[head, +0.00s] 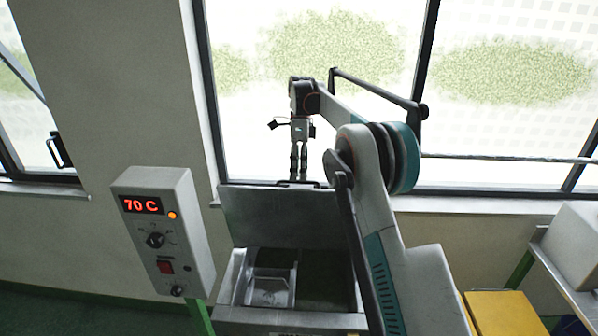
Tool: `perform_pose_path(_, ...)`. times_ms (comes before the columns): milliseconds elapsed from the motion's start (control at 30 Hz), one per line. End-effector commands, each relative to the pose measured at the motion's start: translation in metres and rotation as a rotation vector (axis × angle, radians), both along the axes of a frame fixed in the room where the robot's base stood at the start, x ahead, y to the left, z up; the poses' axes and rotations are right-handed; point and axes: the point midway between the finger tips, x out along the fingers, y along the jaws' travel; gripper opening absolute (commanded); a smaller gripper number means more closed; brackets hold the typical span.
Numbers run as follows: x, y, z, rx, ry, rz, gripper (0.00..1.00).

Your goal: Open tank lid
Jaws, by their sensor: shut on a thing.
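The grey metal tank lid (275,213) stands raised, close to upright, at the back of the tank (235,285). My gripper (298,178) is above the lid, pointing down, with its fingers shut on the dark handle (312,184) at the lid's top edge. The tank's mouth is uncovered below the lid. It shows a light metal part (270,288) on the left and a dark greenish area (325,277) on the right. My arm hides the tank's right side and part of the lid's right edge.
A control box (165,230) reading 70 C stands left of the tank. The window (300,60) and wall are close behind the lid. At the lower right are a yellow box (503,312) and a light grey unit (573,245) on a green-framed table.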

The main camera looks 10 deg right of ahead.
Motion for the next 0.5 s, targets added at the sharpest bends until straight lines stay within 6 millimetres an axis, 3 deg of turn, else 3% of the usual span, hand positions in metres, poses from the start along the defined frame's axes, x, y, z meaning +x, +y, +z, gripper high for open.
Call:
perform_pose_path(133, 0.002, -0.002, -0.002, -0.003, -0.007, -0.001, 0.42)
perform_pose_path(233, 0.002, -0.001, 0.008, -0.003, -0.007, -0.001, 0.3)
perform_pose_path(500, -0.001, 0.0, 0.061, -0.002, -0.005, 0.0, 0.3)
